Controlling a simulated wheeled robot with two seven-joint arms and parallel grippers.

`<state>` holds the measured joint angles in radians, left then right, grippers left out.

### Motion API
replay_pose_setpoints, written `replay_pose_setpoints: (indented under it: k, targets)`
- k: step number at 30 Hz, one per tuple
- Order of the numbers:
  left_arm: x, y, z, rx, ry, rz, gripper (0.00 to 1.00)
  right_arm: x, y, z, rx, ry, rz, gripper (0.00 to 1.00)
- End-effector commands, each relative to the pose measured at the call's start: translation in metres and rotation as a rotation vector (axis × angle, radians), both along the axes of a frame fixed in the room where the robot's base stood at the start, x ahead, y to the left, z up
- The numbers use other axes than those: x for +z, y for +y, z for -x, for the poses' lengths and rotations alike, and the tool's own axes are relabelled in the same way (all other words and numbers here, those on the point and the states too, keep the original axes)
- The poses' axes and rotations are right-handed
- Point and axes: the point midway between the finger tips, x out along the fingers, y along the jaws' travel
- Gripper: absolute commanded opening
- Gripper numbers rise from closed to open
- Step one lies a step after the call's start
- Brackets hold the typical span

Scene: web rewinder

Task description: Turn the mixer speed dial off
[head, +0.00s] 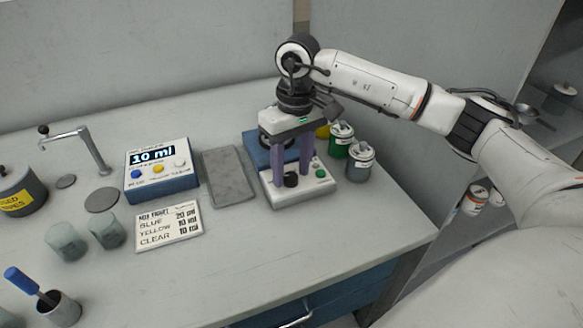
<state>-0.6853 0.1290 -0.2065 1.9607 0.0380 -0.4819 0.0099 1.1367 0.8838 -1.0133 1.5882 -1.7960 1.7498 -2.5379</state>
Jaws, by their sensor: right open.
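The mixer (322,194) is a low device with a white front and a blue part behind, on the bench right of centre. Its black speed dial (291,181) is on the white front, with a green button (320,173) to its right. My right gripper (292,177) points down over the mixer with its two purple fingers apart. In the picture the fingers stand to the left and right of the dial. I cannot tell whether they touch it. The dial's pointer mark is too small to read. My left gripper is not in view.
Paint-type cans (359,163) stand close to the right of the mixer. A grey mat (228,176) and a blue dispenser (161,182) reading 10 ml are to its left. A recipe card (170,224) and two cups (108,231) lie further left. The front right bench is clear.

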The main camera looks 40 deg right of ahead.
Motion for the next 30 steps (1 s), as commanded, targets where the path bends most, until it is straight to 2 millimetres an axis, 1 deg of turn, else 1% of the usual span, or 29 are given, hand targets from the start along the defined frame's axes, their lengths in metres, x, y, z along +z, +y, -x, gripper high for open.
replay_pose_setpoints:
  k: [5,9,12,15,18,21,30]
  targets:
    - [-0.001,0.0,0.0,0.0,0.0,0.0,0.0,0.027,-0.001,-0.001,0.001,-0.005,-0.001,0.44]
    - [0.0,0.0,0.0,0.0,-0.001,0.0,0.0,0.056,-0.003,-0.001,0.001,-0.006,-0.001,0.44]
    - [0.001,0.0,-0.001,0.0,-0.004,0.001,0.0,0.074,-0.004,-0.001,0.0,-0.004,-0.001,0.44]
    - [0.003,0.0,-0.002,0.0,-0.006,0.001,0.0,0.088,-0.005,-0.001,0.001,-0.003,-0.001,0.44]
    - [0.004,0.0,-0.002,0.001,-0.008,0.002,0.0,0.097,-0.005,-0.001,0.001,-0.003,-0.001,0.44]
    - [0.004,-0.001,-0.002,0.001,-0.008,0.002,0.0,0.1,-0.005,0.0,0.001,-0.001,0.0,0.44]
    - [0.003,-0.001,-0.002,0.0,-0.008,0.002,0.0,0.1,-0.006,0.0,0.001,0.0,0.0,0.44]
